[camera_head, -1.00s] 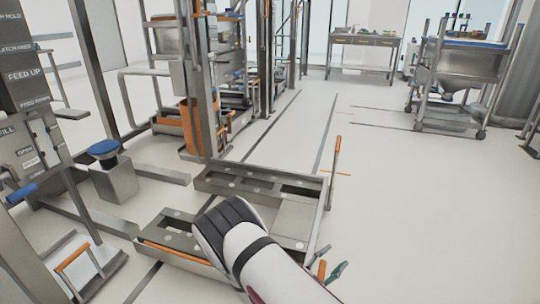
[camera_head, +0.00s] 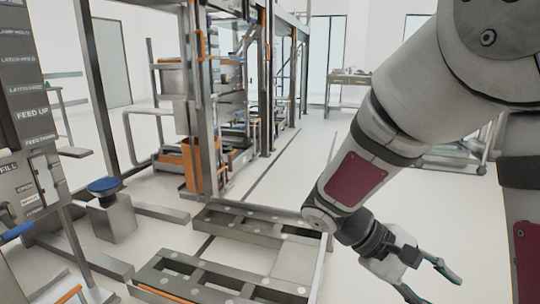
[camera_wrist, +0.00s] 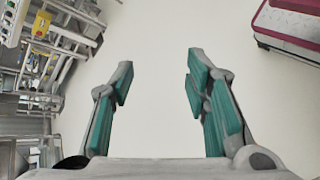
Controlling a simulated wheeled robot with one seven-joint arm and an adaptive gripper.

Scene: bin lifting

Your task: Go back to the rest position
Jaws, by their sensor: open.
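My gripper (camera_head: 428,283) is at the lower right of the head view, at the end of my raised, bent arm. It is to the right of the low metal frame on the floor and holds nothing. In the wrist view my gripper (camera_wrist: 158,85) is open, its two green-padded fingers wide apart with bare pale floor between them. The arm hides much of the right side of the room in the head view.
A low metal floor frame (camera_head: 180,270) lies at the lower middle. A control panel (camera_head: 22,110) and a blue-topped post (camera_head: 112,215) stand at left. A tall rack (camera_head: 195,100) stands behind. A table (camera_head: 350,80) is far back. Pale floor (camera_head: 425,205) is clear on the right.

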